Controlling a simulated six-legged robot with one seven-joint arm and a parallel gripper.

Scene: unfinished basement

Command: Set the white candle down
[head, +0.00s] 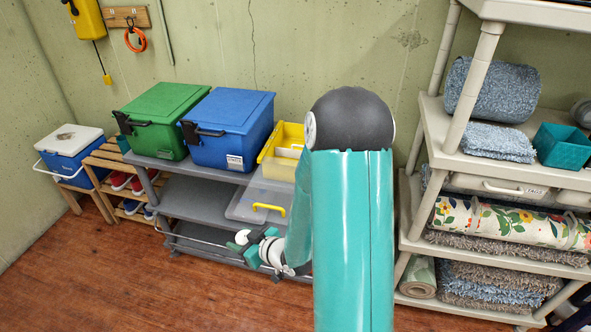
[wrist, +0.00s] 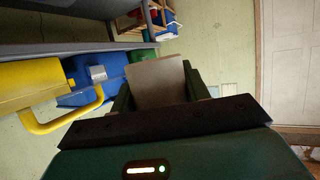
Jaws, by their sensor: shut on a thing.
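My gripper (head: 246,242) is low in front of the grey shelf unit (head: 190,205), left of my arm in the head view. It is shut on the white candle (head: 242,237), of which only a small pale part shows there. In the wrist view the candle (wrist: 160,82) is a pale block between the two dark fingers of my gripper (wrist: 160,88). Whether the candle touches a shelf cannot be told.
A clear-lidded box with a yellow handle (head: 268,207) juts from the shelf unit just above my gripper. Green (head: 165,110) and blue (head: 228,120) boxes and a yellow bin (head: 283,143) fill the top. The lower shelves look bare at left.

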